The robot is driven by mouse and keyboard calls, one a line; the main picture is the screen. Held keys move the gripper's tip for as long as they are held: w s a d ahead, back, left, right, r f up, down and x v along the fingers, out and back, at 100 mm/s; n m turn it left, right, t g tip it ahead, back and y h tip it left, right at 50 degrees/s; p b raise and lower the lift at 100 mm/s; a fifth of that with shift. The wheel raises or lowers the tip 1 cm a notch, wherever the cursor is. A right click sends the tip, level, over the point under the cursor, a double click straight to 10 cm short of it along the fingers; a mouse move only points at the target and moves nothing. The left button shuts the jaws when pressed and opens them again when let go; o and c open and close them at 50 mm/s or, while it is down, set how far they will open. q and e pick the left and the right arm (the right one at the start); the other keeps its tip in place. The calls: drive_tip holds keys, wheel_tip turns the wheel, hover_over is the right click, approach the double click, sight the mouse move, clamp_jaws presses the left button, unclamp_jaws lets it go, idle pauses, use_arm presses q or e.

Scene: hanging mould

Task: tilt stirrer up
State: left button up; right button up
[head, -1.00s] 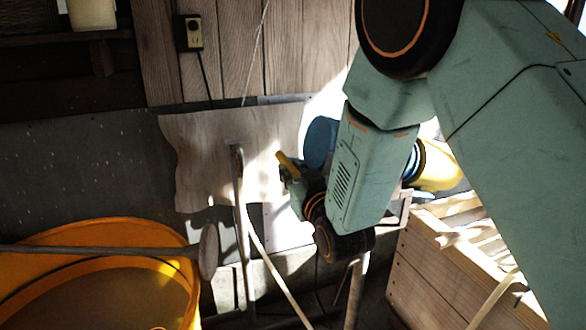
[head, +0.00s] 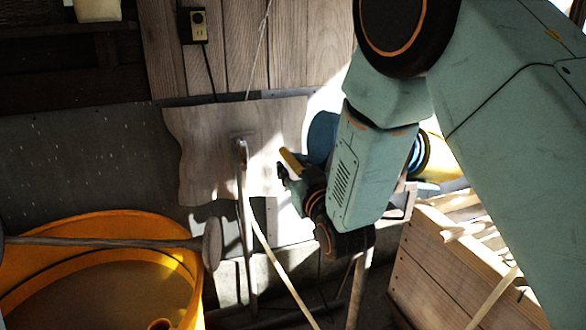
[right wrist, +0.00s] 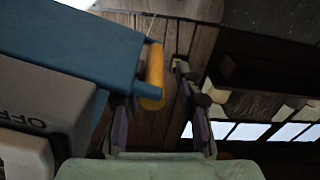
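A long grey rod with a round wooden head (head: 212,243) lies nearly level across the orange tub (head: 120,222); it looks like the stirrer. The rod's far end leaves the head view at the left edge. A yellow handle (right wrist: 152,72) on a blue box shows by the left finger; contact is unclear. My left gripper is not in view.
A wooden crate (head: 450,265) with pale sticks stands at the right. A thin upright post (head: 246,220) and a leaning pale stick stand between the tub and my right gripper. A wavy wooden board (head: 215,140) hangs behind. A blue box (right wrist: 75,40) fills the wrist view's upper left.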

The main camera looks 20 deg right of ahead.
drive_tip(key=shift+s+d+f, duration=0.15)
drive_tip(key=shift+d+f, duration=0.1)
drive_tip(key=shift+f, duration=0.25)
drive_tip(key=shift+s, duration=0.4)
drive_tip(key=s, duration=1)
drive_tip(key=shift+s+r, duration=0.35)
drive_tip(key=shift+r, duration=0.05)
drive_tip(key=shift+s+d+r, duration=0.1)
drive_tip(key=shift+s+d, duration=0.05)
drive_tip(key=shift+s, duration=0.05)
